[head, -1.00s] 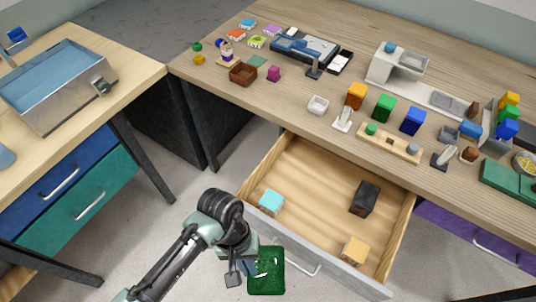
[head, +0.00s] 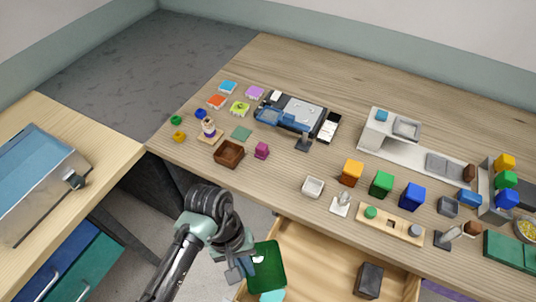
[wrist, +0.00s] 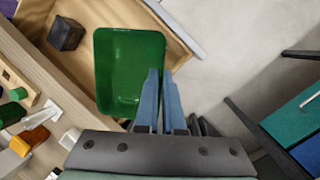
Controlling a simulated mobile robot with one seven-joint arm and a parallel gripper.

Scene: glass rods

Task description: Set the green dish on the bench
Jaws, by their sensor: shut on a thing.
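My gripper (wrist: 160,100) is shut on the rim of the green dish (wrist: 118,65), at the dish's right side in the wrist view. In the head view the green dish (head: 268,268) hangs at the bottom centre, its hollow face showing, with my gripper (head: 245,272) at its left edge. It is in the air, apart from the bench, and overlaps the left part of the open drawer in the picture. The wooden bench (head: 345,92) stretches across behind the drawer.
The open drawer (head: 315,262) juts out below the bench with a black block (head: 368,279) and a cyan block (head: 272,296). Bricks, a brown box (head: 229,153) and coloured cubes (head: 382,184) crowd the bench's front half.

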